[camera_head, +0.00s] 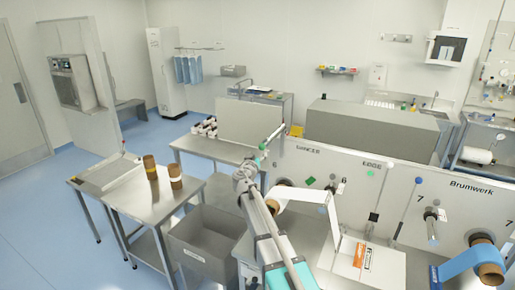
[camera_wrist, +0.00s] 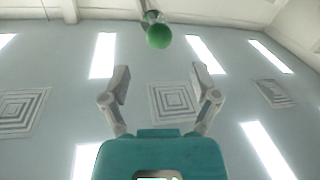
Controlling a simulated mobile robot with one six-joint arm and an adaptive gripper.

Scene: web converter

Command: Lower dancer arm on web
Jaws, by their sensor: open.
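In the wrist view a green ball knob (camera_wrist: 158,37) on a short stem shows beyond my open gripper (camera_wrist: 161,82), roughly centred between the fingers and apart from them. Nothing is between the fingers. I cannot tell how far the knob is from them. In the head view my arm reaches up from the bottom centre in front of the white machine panel (camera_head: 343,167), marked DANCER and EDGE. A pale web (camera_head: 303,194) runs from a brown-cored roll and turns down over the panel's front. The dancer arm is hard to make out behind my arm.
A steel table (camera_head: 137,205) with two brown rolls stands left. A grey bin (camera_head: 206,249) is beside my arm. Open blue floor (camera_head: 40,225) lies at the far left.

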